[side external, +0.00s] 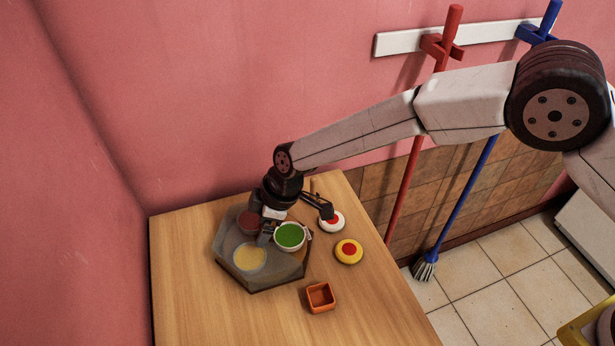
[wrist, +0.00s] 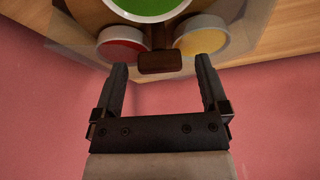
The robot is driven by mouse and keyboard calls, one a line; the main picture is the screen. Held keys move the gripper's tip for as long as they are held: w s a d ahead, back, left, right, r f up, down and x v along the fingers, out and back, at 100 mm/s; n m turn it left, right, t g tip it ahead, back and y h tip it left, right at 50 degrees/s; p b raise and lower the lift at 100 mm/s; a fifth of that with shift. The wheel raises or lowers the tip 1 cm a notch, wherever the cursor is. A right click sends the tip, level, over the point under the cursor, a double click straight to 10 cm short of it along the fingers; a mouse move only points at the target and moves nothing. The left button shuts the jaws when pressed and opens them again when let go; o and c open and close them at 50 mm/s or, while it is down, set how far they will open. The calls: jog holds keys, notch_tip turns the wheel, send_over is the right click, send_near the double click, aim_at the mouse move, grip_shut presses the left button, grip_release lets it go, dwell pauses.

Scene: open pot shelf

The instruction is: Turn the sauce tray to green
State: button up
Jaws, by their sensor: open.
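The sauce tray (side external: 228,262) is a grey, see-through angular tray on the wooden table. It holds a green sauce bowl (side external: 289,236) on its right, a yellow one (side external: 250,258) at the front and a red one (side external: 249,222) at the back left, partly hidden by my gripper. My gripper (wrist: 161,66) is open over the tray. In the wrist view, a brown block-like handle (wrist: 160,62) lies at the fingertips, between red (wrist: 120,47) and yellow (wrist: 203,38), with green (wrist: 150,7) beyond. I cannot tell whether the fingers touch it.
A white round piece with a red centre (side external: 332,222) and a yellow one with a red centre (side external: 348,251) lie right of the tray. An orange square cup (side external: 320,297) stands in front. Pink walls close the back and left. The table's front left is clear.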

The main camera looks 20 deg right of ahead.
jog(key=shift+c, duration=0.2)
grip_shut()
jog(key=shift+n, duration=0.3)
jog(key=shift+n+g, duration=0.6)
jog(key=shift+n, duration=0.8)
jog(key=shift+o, duration=0.2)
grip_release()
jog(key=shift+r, duration=0.1)
